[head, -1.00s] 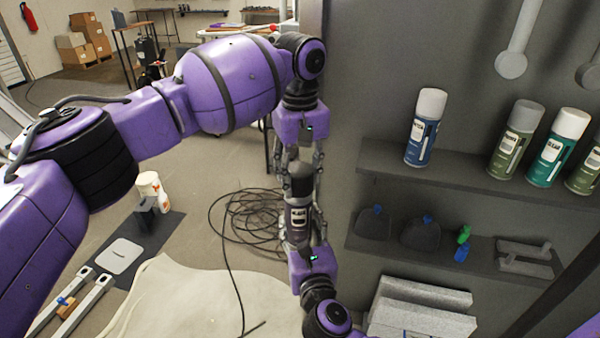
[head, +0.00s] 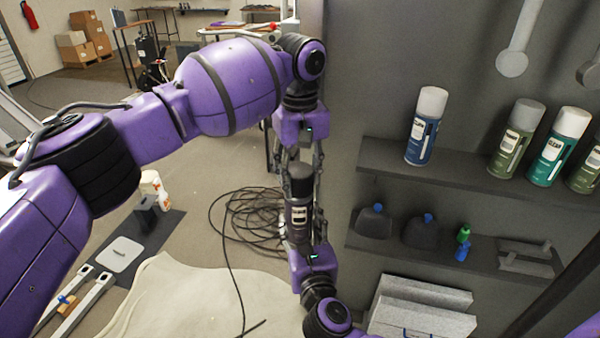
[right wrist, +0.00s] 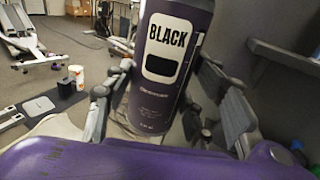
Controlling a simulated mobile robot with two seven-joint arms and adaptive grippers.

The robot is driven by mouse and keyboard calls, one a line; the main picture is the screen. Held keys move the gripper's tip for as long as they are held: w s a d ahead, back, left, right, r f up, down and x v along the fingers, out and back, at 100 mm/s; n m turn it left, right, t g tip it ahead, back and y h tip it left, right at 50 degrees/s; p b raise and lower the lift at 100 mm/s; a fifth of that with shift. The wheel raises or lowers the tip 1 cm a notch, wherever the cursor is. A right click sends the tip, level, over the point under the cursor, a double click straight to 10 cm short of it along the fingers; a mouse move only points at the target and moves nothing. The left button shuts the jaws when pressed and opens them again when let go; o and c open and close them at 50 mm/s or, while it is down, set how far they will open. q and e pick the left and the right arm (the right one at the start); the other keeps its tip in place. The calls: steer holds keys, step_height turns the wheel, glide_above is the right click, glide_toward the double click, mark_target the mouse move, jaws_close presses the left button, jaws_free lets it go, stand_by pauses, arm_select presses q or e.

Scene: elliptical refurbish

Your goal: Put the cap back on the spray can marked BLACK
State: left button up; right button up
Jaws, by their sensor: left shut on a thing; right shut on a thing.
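The spray can (head: 298,215) is dark purple-grey and stands upright between my two grippers. Its BLACK label (right wrist: 165,42) faces the camera in the right wrist view. My right gripper (head: 302,232) comes from below and is shut on the can's body. The dark cap (head: 300,178) is at the can's top, in line with it. My left gripper (head: 301,172) points down from above and is shut on the cap, with fingers on both sides. I cannot tell whether the cap is fully seated. The can's top is cut off in the right wrist view.
A shelf (head: 385,156) on the right holds several capped spray cans, including a blue one (head: 425,128). A lower shelf (head: 372,242) carries dark bottles and small green and blue items. Coiled black cable (head: 240,222) lies on the floor behind the can.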

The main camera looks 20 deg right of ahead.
arm_select(q)
steer(key=shift+f, duration=0.45)
stand_by(0.9)
steer(key=o, duration=0.8)
steer(key=shift+o, duration=0.6)
steer(key=o, duration=0.7)
steer(key=shift+o, duration=0.2)
steer(key=shift+r, duration=3.5)
steer(key=shift+f, duration=0.1)
